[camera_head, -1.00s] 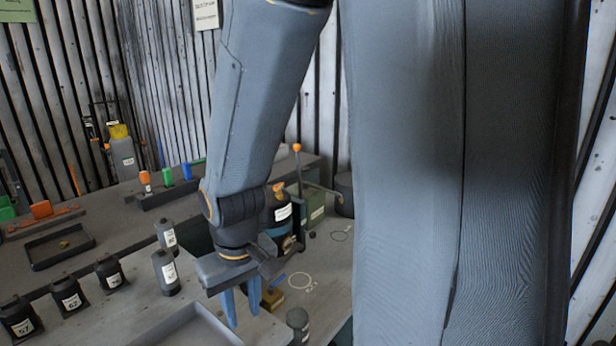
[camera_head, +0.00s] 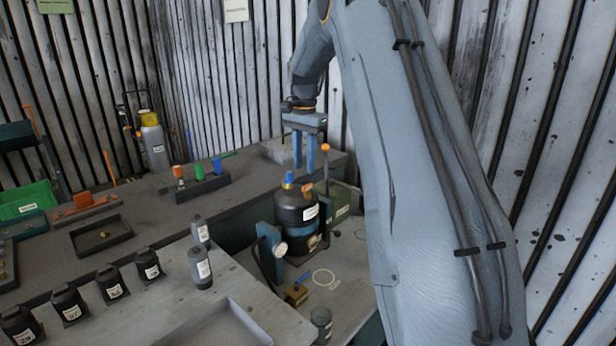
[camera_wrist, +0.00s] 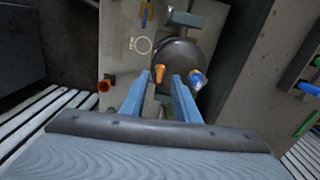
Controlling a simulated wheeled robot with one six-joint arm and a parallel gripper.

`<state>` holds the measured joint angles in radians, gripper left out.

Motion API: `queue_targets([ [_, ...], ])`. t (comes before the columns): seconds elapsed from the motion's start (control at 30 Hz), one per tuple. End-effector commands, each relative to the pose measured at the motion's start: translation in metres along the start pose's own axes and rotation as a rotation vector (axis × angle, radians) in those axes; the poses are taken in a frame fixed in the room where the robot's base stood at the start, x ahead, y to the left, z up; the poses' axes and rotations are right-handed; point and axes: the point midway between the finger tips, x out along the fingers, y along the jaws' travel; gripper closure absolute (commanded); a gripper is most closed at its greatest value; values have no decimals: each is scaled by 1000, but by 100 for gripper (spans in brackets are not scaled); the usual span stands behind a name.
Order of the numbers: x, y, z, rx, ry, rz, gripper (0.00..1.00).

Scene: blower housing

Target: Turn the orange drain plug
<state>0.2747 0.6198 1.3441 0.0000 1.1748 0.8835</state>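A black canister (camera_head: 296,212) with a white label stands upright on the bench, with a blue fitting (camera_head: 288,180) and an orange fitting (camera_head: 307,187) on top. Just behind it is an orange-capped post (camera_head: 325,148). I cannot tell which orange part is the drain plug. My gripper (camera_head: 304,172) points down above and behind the canister, its two blue fingers apart and empty. In the wrist view the orange fitting (camera_wrist: 160,73) shows between the fingertips (camera_wrist: 164,80), apparently beyond them. The blue fitting (camera_wrist: 197,79) is right of them, and another orange cap (camera_wrist: 104,86) is left.
A round gauge (camera_head: 280,249) on a blue bracket is in front of the canister. A brass block (camera_head: 296,294) and a pale ring (camera_head: 323,277) lie nearby. Small labelled bottles (camera_head: 200,268) line the bench to the left. A corrugated wall stands behind.

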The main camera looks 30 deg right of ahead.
Motion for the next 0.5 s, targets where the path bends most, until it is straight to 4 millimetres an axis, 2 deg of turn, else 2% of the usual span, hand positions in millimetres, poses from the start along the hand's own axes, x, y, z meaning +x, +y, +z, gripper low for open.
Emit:
queue_targets([
  [0.1, -6, -2, -14, 53, -2, 3, 72],
  [0.23, 0, -2, -16, 68, -5, 6, 72],
  [0.5, 40, -2, -16, 66, -4, 6, 72],
])
